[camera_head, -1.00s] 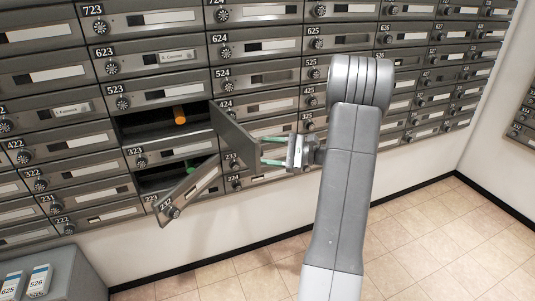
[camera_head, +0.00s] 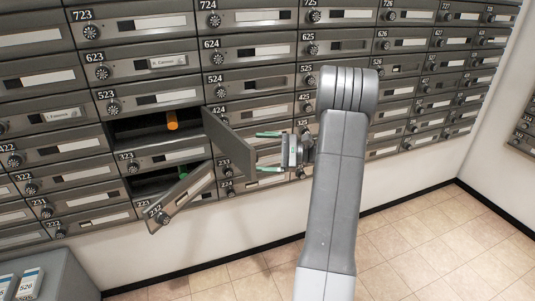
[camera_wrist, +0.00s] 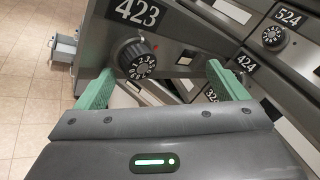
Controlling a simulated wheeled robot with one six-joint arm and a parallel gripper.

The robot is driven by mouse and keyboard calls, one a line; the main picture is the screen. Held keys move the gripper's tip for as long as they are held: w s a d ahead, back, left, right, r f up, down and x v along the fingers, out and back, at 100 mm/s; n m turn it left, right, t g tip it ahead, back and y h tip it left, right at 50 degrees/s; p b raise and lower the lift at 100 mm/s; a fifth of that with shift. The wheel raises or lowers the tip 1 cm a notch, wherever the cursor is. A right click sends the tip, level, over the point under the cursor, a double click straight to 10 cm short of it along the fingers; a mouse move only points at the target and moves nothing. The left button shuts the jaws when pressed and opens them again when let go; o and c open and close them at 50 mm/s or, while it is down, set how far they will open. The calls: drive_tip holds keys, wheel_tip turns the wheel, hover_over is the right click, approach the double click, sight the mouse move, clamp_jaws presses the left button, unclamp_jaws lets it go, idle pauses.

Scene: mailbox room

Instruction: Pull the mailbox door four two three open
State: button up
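Mailbox door 423 (camera_head: 229,143) is a grey panel swung out from the wall of boxes, seen from the side in the head view. The open compartment (camera_head: 140,131) to its left is dark inside and holds an orange cylinder (camera_head: 172,120). In the wrist view, the door's front (camera_wrist: 178,20) shows the 423 label and a round black dial (camera_wrist: 137,58). My gripper (camera_head: 258,152) is open beside the door's front; its green fingers (camera_wrist: 163,84) are apart with nothing gripped between them. The dial is ahead of them, nearer the left finger.
Below, a second door (camera_head: 181,196) hangs open at a tilt, with a green object (camera_head: 183,173) in its compartment. The surrounding boxes are shut. A grey cabinet (camera_head: 60,270) stands at lower left. The tiled floor (camera_head: 430,240) at right is clear.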

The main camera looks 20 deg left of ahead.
drive_tip(key=shift+w+r, duration=0.1)
drive_tip(key=shift+w, duration=0.2)
drive_tip(key=shift+c, duration=0.5)
drive_tip(key=shift+d, duration=0.15)
drive_tip(key=v, duration=1.3)
drive_tip(key=shift+s+d+b, duration=0.1)
drive_tip(key=shift+d+b, duration=0.25)
drive_tip(key=shift+b, duration=0.05)
drive_tip(key=shift+c, duration=0.4)
drive_tip(key=x, duration=0.7)
drive_tip(key=shift+a, duration=0.4)
